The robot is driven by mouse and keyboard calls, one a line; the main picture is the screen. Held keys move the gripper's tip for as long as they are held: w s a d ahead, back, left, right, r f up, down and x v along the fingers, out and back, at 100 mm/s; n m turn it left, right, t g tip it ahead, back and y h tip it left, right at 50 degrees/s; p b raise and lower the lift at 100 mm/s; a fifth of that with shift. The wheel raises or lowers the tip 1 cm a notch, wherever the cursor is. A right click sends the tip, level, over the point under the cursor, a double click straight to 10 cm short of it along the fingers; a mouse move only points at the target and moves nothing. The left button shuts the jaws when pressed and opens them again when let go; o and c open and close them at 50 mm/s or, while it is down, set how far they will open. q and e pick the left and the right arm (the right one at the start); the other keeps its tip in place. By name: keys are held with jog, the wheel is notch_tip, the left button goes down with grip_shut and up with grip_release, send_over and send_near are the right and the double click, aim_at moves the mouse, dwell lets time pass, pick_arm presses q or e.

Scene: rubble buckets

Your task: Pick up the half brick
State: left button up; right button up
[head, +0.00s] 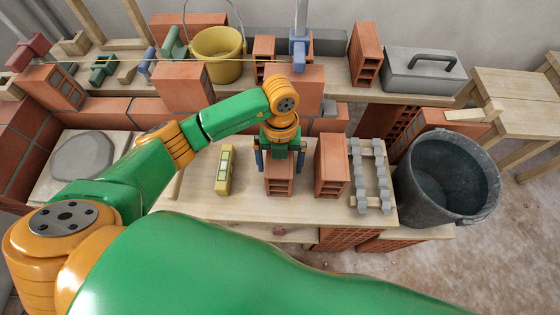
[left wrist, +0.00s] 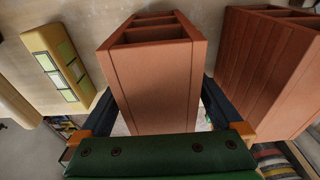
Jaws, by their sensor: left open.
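The half brick (head: 279,187), a short orange hollow block, stands on the wooden bench top (head: 240,207). My left gripper (head: 280,163) is over it, open, with one dark finger on each side. In the left wrist view the half brick (left wrist: 155,85) lies between the two fingers, its hollow end facing the top of the picture. I cannot tell whether either finger touches it. My right gripper is not in view.
A taller hollow brick (head: 330,166) stands close on the right, near the right finger. A yellow level (head: 225,170) lies on the left. Grey spacer blocks (head: 370,176) and a dark bucket (head: 447,178) are further right. A crowded shelf runs behind.

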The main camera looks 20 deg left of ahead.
pick_arm(q)
jog(key=shift+f, duration=0.65)
jog(key=shift+r, duration=0.1)
grip_shut()
